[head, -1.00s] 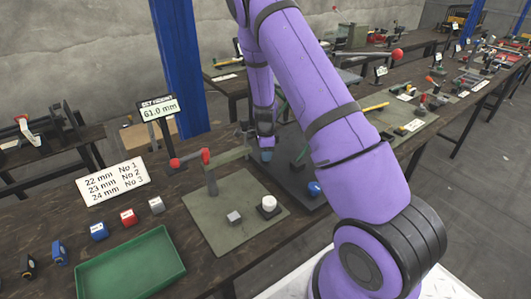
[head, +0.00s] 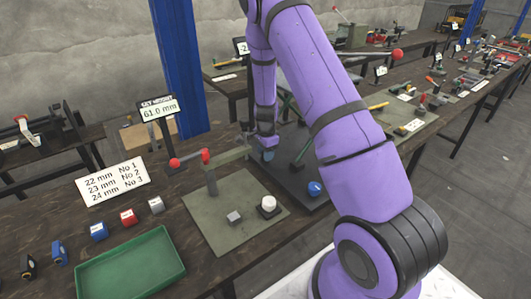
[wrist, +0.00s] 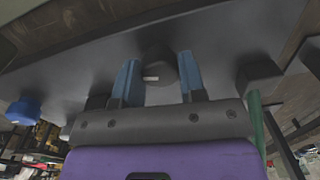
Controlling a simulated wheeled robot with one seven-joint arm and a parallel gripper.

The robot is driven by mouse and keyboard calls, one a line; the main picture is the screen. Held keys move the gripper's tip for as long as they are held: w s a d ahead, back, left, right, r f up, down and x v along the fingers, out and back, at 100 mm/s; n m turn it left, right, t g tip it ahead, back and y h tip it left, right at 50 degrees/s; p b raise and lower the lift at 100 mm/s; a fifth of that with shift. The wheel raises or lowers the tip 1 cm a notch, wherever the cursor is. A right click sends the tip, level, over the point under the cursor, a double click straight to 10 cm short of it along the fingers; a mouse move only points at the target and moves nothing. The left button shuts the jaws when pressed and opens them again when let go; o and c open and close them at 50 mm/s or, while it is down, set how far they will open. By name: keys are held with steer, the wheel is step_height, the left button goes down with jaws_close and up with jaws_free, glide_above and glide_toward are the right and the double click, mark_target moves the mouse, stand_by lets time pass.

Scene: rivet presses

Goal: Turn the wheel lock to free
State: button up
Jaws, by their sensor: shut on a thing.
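A dark round knob (wrist: 160,68) with a short white mark sits between my fingers in the wrist view; I take it to be the wheel lock. My gripper (wrist: 158,75) has its two blue fingers on either side of it and is shut on it. The white mark lies about level in that view. In the head view my gripper (head: 268,155) is low over the dark press plate (head: 318,201), and the knob is hidden there. The words on the lock, if any, cannot be read.
A green tray (head: 130,264), small blocks and a sign (head: 113,181) are further left.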

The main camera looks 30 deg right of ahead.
steer(key=o, duration=0.9)
steer(key=shift+r, duration=0.2)
step_height(320, 180, up, 4)
steer(key=shift+f, duration=0.15)
steer(key=s+a, duration=0.1)
steer(key=s, duration=0.4)
steer(key=s+a, duration=0.2)
steer(key=s, duration=0.3)
steer(key=s+a+r, duration=0.1)
steer(key=s, duration=0.4)
steer(key=shift+s+a, duration=0.2)
